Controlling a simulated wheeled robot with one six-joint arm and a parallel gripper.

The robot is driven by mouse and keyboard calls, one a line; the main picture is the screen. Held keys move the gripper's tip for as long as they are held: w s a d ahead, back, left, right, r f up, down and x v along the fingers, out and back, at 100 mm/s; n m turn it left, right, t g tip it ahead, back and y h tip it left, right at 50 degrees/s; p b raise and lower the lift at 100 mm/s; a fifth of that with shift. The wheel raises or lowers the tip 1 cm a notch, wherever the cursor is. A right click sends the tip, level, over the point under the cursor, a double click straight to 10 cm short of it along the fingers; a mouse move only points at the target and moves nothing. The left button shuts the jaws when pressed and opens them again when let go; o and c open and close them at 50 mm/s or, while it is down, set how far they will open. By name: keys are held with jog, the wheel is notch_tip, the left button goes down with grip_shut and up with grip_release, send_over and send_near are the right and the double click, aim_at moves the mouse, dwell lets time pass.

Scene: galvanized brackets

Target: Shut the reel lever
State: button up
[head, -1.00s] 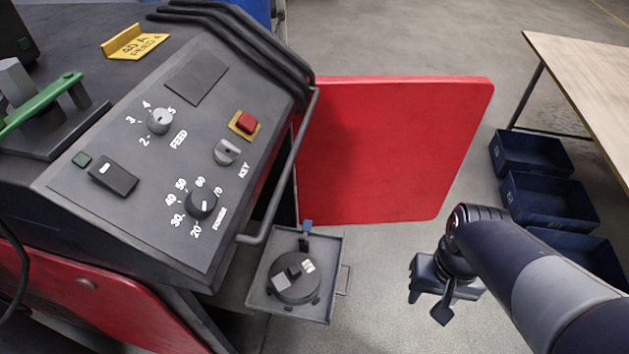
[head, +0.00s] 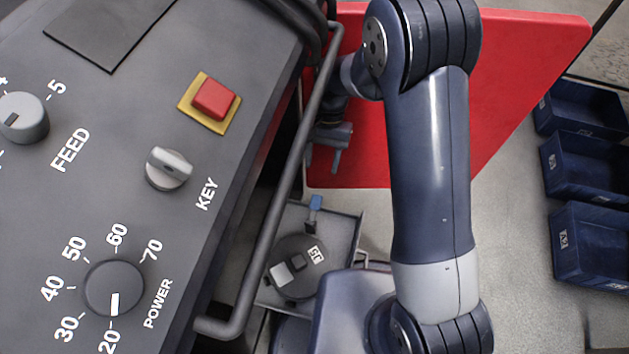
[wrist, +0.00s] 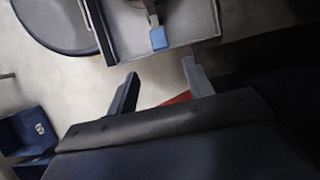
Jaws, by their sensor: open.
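The reel lever, with a blue tip (head: 316,202), stands at the far edge of a grey tray (head: 345,235) below the machine's control panel. A dark round reel (head: 308,258) with a white label sits on the tray. In the wrist view the blue tip (wrist: 158,38) shows at the tray's edge, ahead of my gripper and roughly between the fingers' lines. In the wrist view the fingers (wrist: 160,76) are apart from the blue tip.
A bent dark rail (head: 280,190) runs along the panel edge, close to my gripper. An open red door (head: 500,90) stands behind my arm. Several blue bins (head: 592,245) lie on the floor at right. The control panel (head: 215,140) fills the left.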

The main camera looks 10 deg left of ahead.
aim_at(317, 197)
jog(key=b+x, duration=0.3)
jog(key=x, duration=0.7)
jog(key=shift+s+f, duration=0.1)
jog(key=shift+f, duration=0.25)
jog(key=shift+c, duration=0.2)
grip_shut()
